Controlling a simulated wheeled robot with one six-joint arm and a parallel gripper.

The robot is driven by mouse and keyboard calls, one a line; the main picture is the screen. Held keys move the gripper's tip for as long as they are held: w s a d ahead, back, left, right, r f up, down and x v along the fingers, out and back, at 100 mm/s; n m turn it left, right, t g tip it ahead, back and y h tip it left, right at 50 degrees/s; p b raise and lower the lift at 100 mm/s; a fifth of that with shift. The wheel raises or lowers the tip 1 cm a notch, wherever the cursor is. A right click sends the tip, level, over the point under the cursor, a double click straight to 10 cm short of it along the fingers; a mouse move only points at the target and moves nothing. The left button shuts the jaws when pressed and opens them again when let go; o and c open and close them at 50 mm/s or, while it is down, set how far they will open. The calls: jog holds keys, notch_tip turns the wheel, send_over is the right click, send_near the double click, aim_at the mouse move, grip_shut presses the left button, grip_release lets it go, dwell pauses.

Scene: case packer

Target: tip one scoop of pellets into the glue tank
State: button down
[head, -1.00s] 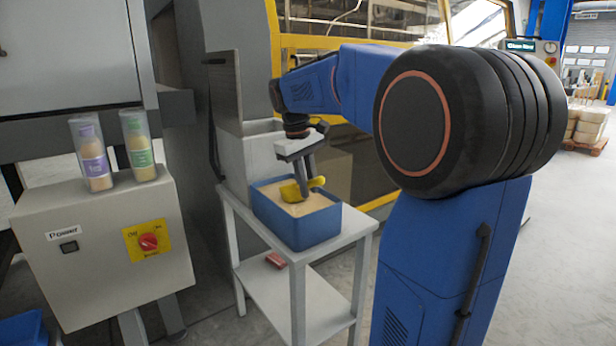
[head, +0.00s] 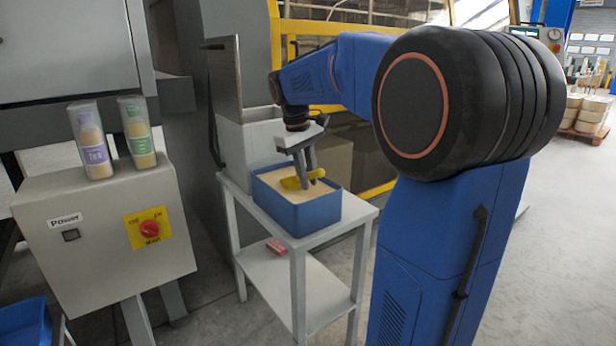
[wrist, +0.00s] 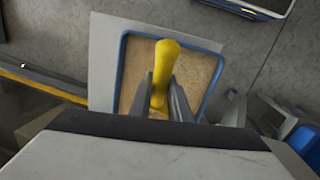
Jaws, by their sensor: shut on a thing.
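A yellow scoop (head: 303,181) is at the blue bin (head: 308,215), over or in its tan pellets (head: 318,193). My gripper (head: 306,168) points down over the bin and is shut on the scoop. In the wrist view my gripper (wrist: 161,85) has a finger on each side of the yellow handle (wrist: 165,55). The scoop's bowl is mostly hidden there, so I cannot tell how much it holds. A pale grey box (head: 250,145) behind the bin may be the glue tank. An upright panel (head: 224,75) stands above it, and its inside is hidden.
The bin stands on a grey two-shelf table (head: 235,205), with a red object (head: 277,247) on the lower shelf. A control box (head: 100,245) with a red switch and two labelled bottles (head: 138,132) is at the left. A yellow-framed machine (head: 350,30) stands behind.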

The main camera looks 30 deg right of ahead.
jog(key=shift+f, duration=0.2)
dwell(0.4)
jog(key=shift+r, duration=4.45)
